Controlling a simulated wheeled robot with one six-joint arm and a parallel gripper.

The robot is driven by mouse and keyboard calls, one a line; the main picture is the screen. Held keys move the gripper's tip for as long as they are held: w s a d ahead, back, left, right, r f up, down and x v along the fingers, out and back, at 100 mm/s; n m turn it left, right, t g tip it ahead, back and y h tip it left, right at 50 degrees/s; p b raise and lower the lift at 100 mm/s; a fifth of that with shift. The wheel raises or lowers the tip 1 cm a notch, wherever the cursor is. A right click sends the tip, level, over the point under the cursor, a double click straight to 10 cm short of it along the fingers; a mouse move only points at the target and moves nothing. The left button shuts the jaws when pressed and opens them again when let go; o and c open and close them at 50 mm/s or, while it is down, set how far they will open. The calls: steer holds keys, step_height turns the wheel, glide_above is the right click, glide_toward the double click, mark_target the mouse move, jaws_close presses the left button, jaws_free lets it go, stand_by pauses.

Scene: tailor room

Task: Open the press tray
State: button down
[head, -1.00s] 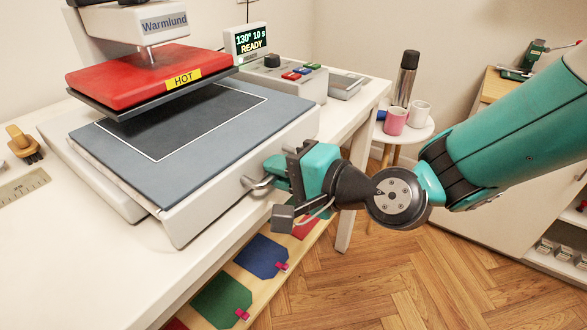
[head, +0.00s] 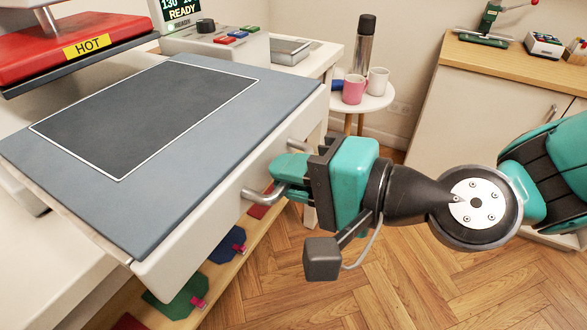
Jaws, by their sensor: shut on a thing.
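The press tray (head: 60,188) is a white drawer-like base with a grey top pad and a dark, white-outlined rectangle (head: 150,110). It stands out in front of the red press plate (head: 75,40), and the whole dark rectangle is uncovered. A curved metal handle (head: 258,195) sticks out from the tray's front face. My gripper (head: 288,178) is shut around the handle's middle, and its teal fingers hide that part of the bar. Both handle ends show on either side of the fingers.
The control box (head: 215,42) with coloured buttons stands behind the tray, with a lit READY display (head: 182,12) beside it. A side table (head: 378,103) holds mugs and a flask. A wooden-topped cabinet (head: 470,60) is at right. Open wood floor lies below my gripper.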

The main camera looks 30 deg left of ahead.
steer(key=c, duration=1.2)
jaws_free()
steer(key=b+v, duration=0.7)
steer(key=v, duration=1)
steer(key=shift+d, duration=0.2)
steer(key=shift+s, duration=0.1)
